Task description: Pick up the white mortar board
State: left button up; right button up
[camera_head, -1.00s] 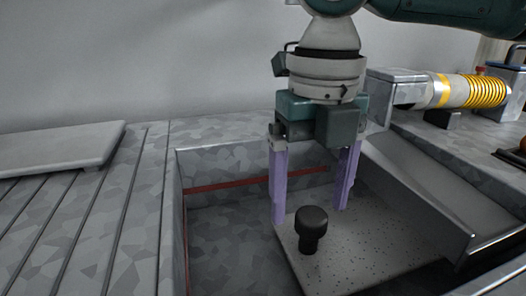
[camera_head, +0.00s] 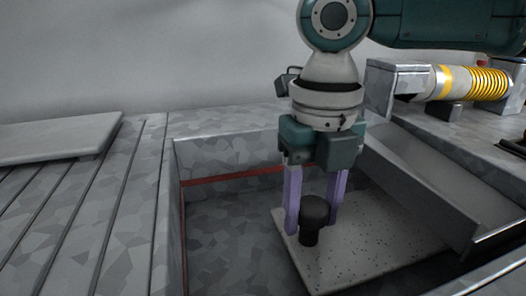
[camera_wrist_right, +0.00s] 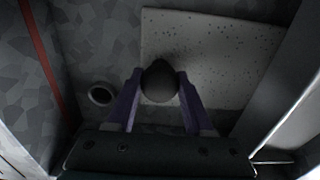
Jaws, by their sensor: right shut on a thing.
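The white mortar board (camera_head: 385,240) is a pale, speckled flat plate with an upright black knob handle (camera_head: 314,212). It lies in the grey sink-like basin, at the right. My right gripper (camera_head: 318,218) reaches down from above, its two purple fingers shut on the black handle, one on each side. In the right wrist view the round handle top (camera_wrist_right: 159,82) sits between the fingertips, with the board (camera_wrist_right: 215,50) spreading beyond it. The board's right edge is partly hidden by the sloping grey panel. My left gripper is not seen.
The basin wall (camera_head: 225,157) with a red line surrounds the board. A sloping grey panel (camera_head: 430,185) stands close on the right. A dark round hole (camera_wrist_right: 101,94) is in the basin floor. A pale slab (camera_head: 55,138) lies on the grooved counter at left. A yellow-ringed cylinder (camera_head: 470,84) is at back right.

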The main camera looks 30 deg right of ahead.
grip_shut()
jog(key=shift+r, duration=0.15)
dwell(0.4)
